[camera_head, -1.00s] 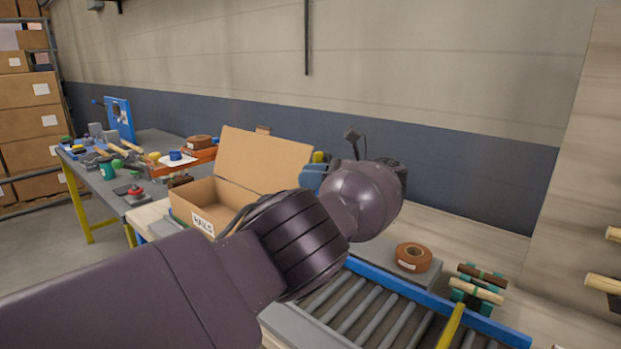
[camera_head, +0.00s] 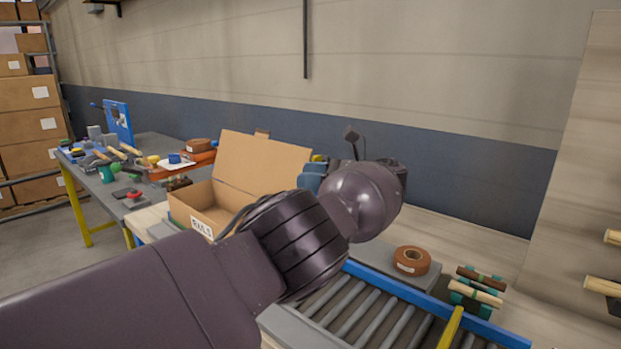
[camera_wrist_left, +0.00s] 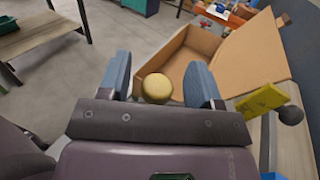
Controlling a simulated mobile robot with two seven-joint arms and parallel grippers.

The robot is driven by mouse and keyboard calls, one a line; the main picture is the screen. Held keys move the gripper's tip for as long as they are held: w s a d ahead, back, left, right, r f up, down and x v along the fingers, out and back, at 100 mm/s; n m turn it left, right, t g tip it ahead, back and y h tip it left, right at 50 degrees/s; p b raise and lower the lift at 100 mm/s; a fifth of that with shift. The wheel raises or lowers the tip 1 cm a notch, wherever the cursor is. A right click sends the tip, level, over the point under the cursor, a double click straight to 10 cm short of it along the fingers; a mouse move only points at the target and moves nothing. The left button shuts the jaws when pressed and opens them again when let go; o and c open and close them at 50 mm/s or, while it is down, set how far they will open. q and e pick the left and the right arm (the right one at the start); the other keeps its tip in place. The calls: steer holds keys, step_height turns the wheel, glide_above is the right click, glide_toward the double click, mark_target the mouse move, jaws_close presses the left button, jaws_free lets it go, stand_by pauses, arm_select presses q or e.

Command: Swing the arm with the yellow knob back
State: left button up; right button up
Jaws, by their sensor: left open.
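The yellow knob (camera_wrist_left: 157,88) is round and shows in the left wrist view between the two blue fingers of my left gripper (camera_wrist_left: 160,84). The fingers are apart, with visible space on both sides of the knob. I cannot tell whether the knob is at fingertip depth. The swing arm under the knob is hidden by my gripper. In the head view, my left gripper (camera_head: 312,178) shows only as blue finger parts behind my forearm, beside the open carton, and my forearm covers the knob. My right gripper is not in view.
An open cardboard box (camera_head: 265,165) stands close behind my left gripper. A yellow plate (camera_wrist_left: 262,101) and a dark ball (camera_wrist_left: 291,115) are right of the fingers. A roller conveyor (camera_head: 365,312), brown tape roll (camera_head: 411,261) and wooden rods (camera_head: 475,293) lie to the right.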

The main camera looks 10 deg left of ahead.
arm_select(q)
step_height(320, 180, up, 8)
steer(key=shift+r+p, duration=0.1)
steer(key=shift+p, duration=0.25)
step_height(320, 180, up, 11)
steer(key=b, duration=0.1)
steer(key=shift+r+b, duration=0.2)
steer(key=shift+b, duration=0.1)
steer(key=shift+c, duration=0.3)
